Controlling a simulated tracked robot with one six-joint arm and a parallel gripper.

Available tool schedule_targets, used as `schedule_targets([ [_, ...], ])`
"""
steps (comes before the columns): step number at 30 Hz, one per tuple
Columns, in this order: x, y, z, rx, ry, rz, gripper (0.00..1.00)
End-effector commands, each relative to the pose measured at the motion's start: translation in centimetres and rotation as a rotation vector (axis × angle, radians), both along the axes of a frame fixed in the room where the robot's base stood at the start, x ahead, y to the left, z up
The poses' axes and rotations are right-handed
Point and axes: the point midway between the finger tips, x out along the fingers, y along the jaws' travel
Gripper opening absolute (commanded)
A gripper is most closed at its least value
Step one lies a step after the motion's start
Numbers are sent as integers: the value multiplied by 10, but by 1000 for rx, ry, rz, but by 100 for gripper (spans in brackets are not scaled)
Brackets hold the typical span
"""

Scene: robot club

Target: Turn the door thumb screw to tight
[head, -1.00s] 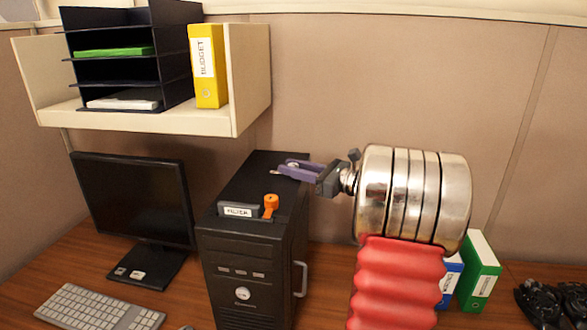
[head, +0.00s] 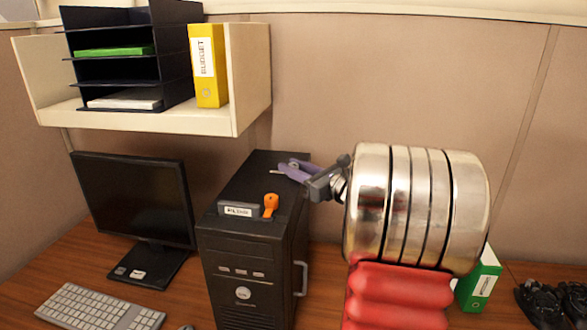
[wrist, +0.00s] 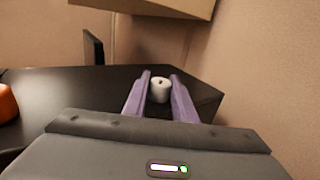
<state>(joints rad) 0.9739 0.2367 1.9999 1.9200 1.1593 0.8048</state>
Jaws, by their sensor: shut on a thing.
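The black computer tower (head: 262,185) stands upright on the desk. My gripper (head: 284,170) is over the back right part of its top, with its purple fingers pointing left. In the wrist view, a small pale grey knob with a dark mark on top, the thumb screw (wrist: 160,92), sits between the two fingertips, and my gripper (wrist: 160,82) is shut on it. The head view is too small to show the screw. An orange knob (head: 270,204) stands on the tower's front top edge beside a labelled grey block (head: 238,209), away from my fingers.
A cream shelf (head: 180,121) with a black tray rack (head: 128,60) and a yellow binder (head: 208,65) hangs behind the tower. A monitor (head: 130,205) and keyboard (head: 85,308) are at left. A green binder (head: 480,280) stands behind my arm at right.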

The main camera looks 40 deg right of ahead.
Motion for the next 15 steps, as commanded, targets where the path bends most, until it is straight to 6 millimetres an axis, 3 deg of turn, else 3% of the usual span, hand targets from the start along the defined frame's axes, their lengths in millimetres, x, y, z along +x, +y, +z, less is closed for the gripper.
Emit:
schedule_targets([
  [9,0,0,1,-1,-1,0,43],
  [15,0,0,0,0,-1,1,43],
])
